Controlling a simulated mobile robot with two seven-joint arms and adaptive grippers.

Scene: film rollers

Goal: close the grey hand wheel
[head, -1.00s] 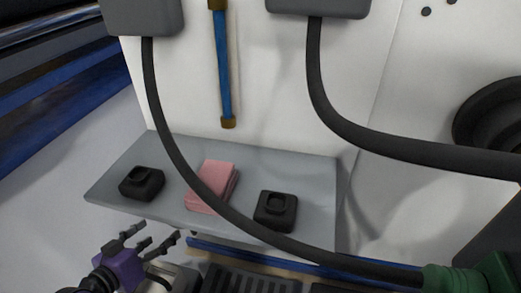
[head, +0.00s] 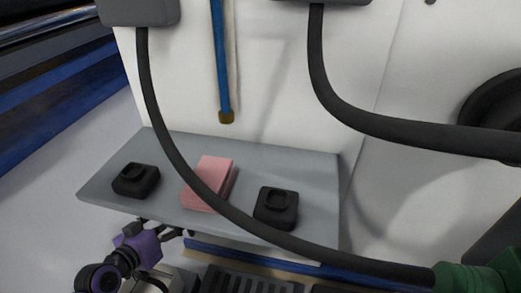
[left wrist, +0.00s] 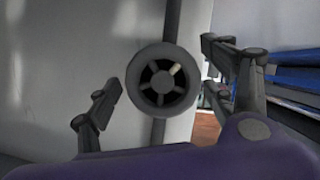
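The grey hand wheel (left wrist: 162,83) shows in the left wrist view as a round rim with several spokes and dark gaps. One spoke carries a pale mark. It sits in front of a vertical grey pipe (left wrist: 158,132). My left gripper (left wrist: 161,70) is open, with one finger to each side of the wheel in that view. The wheel looks a little beyond the fingertips; I see no contact. In the head view my purple left gripper (head: 166,229) is at the lower left, by the shelf's front edge, and the wheel cannot be made out. My right gripper is not in view.
A grey shelf (head: 310,190) holds a pink block (head: 207,183) and two black blocks (head: 135,180) (head: 276,208). A black hose (head: 158,120) hangs across it to a green part (head: 470,279). Another thick hose (head: 390,128) runs right. Blue beams (head: 60,95) stand left.

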